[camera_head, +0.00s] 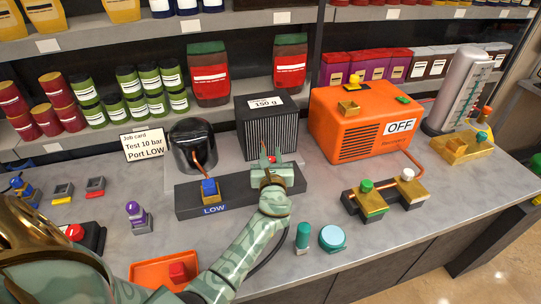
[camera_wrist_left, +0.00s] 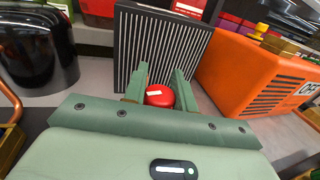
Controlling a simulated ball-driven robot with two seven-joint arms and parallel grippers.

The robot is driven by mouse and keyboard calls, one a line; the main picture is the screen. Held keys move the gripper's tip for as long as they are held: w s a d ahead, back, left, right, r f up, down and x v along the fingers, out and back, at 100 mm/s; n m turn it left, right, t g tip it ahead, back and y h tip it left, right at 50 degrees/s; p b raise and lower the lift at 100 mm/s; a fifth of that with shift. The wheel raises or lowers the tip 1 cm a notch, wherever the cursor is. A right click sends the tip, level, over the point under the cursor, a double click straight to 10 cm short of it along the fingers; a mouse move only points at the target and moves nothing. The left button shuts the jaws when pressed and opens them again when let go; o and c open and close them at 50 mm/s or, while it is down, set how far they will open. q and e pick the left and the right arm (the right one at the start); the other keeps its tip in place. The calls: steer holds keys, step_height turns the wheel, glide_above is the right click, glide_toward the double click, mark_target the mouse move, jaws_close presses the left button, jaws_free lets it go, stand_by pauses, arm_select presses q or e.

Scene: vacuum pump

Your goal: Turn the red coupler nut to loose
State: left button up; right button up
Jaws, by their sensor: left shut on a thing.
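The red coupler nut (camera_wrist_left: 159,97) sits between the two green fingers of my left gripper (camera_wrist_left: 160,85) in the left wrist view. It is round and red with a pale mark on its top. In the head view, my left gripper (camera_head: 269,163) is above the right part of the dark block labelled LOW (camera_head: 238,204), in front of the ribbed black box. It is shut on the nut, and only a little of the red nut (camera_head: 271,158) shows there. My right gripper is not in view.
The ribbed black box marked 150 g (camera_head: 268,128) stands close behind the gripper. An orange machine with an OFF sign (camera_head: 355,125) is to the right, a black cylinder (camera_head: 193,146) to the left. A teal bottle (camera_head: 303,238) and round tin (camera_head: 333,238) stand near the front edge.

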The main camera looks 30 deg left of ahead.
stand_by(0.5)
arm_select(q)
steer(key=o, duration=1)
